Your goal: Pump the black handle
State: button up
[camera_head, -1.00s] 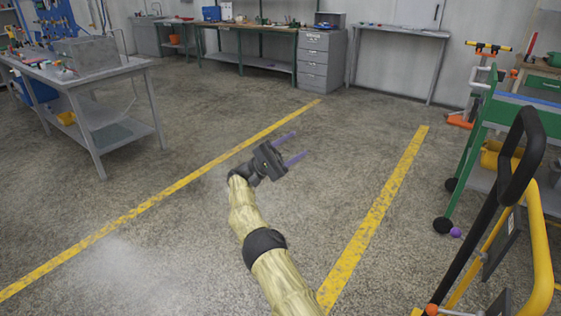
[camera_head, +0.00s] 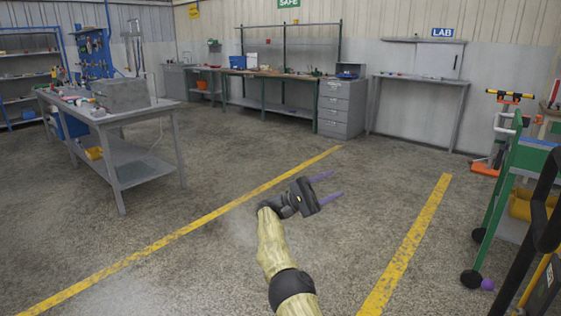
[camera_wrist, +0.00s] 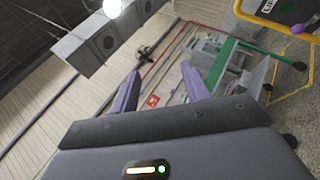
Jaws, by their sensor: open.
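A black handle (camera_head: 546,228) shows at the right edge of the head view, cut off by the frame. It stands in front of a green cart, and only part of its thick bar is visible. My gripper (camera_head: 336,185) is out over the open floor, well to the left of the handle. Its two purple fingers are apart with nothing between them. In the wrist view my gripper (camera_wrist: 160,70) also shows its fingers spread and empty. I cannot make out the black handle in the wrist view.
A green cart (camera_head: 501,190) with a yellow bin (camera_head: 522,205) stands at right. A grey table (camera_head: 150,170) is at left. The floor between the yellow lines is clear.

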jog(key=s+d+f+n+t+y, duration=0.1)
jog(key=s+d+f+y, duration=0.15)
jog(key=d, duration=0.35)
jog(key=s+d+f+n+y, duration=0.1)
jog(key=d+y, duration=0.2)
jog(key=d, duration=0.4)
jog(key=s+d+f+t+y, duration=0.1)
jog(key=s+d+f+y, duration=0.15)
jog(key=d, duration=0.35)
jog(key=s+f+t+y, duration=0.1)
jog(key=s+f+y, duration=0.5)
jog(key=f, duration=0.1)
jog(key=s+a+f+m+t+y, duration=0.25)
jog(key=s+a+y, duration=0.25)
jog(key=s+a, duration=0.6)
jog(key=s+a+f+m+t+y, duration=0.25)
jog(key=s+a+y, duration=0.25)
jog(key=s+a, duration=0.7)
jog(key=w+r+p+v, duration=0.1)
jog(key=w+p+v, duration=0.2)
jog(key=p+v, duration=1.3)
jog(key=w+d+r+p+v, duration=0.1)
jog(key=w+p+v, duration=0.3)
jog(key=p+v, duration=1.2)
jog(key=shift+r+p, duration=0.15)
jog(key=shift+p, duration=0.8)
jog(key=shift+w+d, duration=0.1)
jog(key=shift+d, duration=0.05)
